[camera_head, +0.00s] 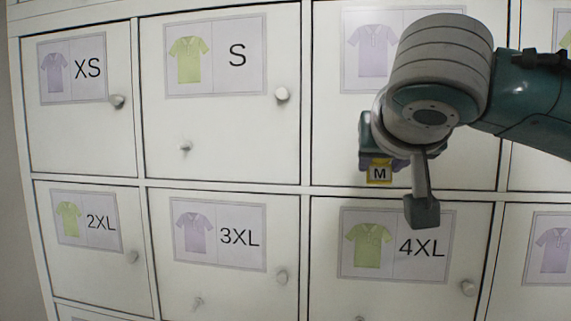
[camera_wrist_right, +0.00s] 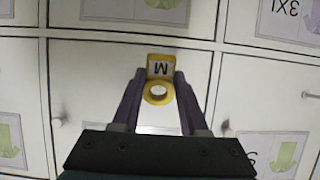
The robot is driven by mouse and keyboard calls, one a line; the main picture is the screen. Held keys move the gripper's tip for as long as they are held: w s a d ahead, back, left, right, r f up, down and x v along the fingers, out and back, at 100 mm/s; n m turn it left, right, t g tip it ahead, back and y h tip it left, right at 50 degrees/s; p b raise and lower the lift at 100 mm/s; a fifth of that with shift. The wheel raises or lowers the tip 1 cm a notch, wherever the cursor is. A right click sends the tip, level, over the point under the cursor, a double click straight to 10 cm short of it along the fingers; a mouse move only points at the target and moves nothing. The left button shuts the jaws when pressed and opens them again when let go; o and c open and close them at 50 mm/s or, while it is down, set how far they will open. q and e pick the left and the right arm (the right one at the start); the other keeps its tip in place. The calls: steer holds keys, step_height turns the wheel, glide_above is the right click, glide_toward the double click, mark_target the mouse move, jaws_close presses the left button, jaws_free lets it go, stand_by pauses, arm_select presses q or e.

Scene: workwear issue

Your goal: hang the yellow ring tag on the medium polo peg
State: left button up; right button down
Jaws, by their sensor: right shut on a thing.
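The yellow ring tag (camera_head: 380,174) has a square plate marked M and hangs from my right gripper (camera_head: 383,163). In the right wrist view the tag's ring (camera_wrist_right: 157,97) sits between the two dark fingers of my right gripper (camera_wrist_right: 158,84), which is shut on it. The tag is in front of the lower part of the upper door with a lavender polo card (camera_head: 370,45). My arm hides that card's size letter. That door's peg is not visible; the gripper and tag may cover it. My left gripper is not in view.
The S door (camera_head: 235,140) has a small peg (camera_head: 186,147) and a round knob (camera_head: 282,94). The 4XL door (camera_head: 325,285) is below the tag. The lavender-polo door's knob (camera_wrist_right: 57,122) shows in the wrist view. All doors in view look closed.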

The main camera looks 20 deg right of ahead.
steer(key=shift+w+d+f+b, duration=0.15)
steer(key=shift+w+d+b, duration=0.25)
steer(key=shift+w, duration=0.45)
steer(key=shift+w+d+f+b, duration=0.15)
steer(key=shift+w+d, duration=0.45)
steer(key=shift+w, duration=0.3)
steer(key=shift+w+d+f+b, duration=0.15)
steer(key=shift+w+d+b, duration=0.25)
steer(key=shift+w, duration=0.45)
steer(key=shift+d, duration=0.15)
steer(key=shift+c, duration=1.8)
jaws_free()
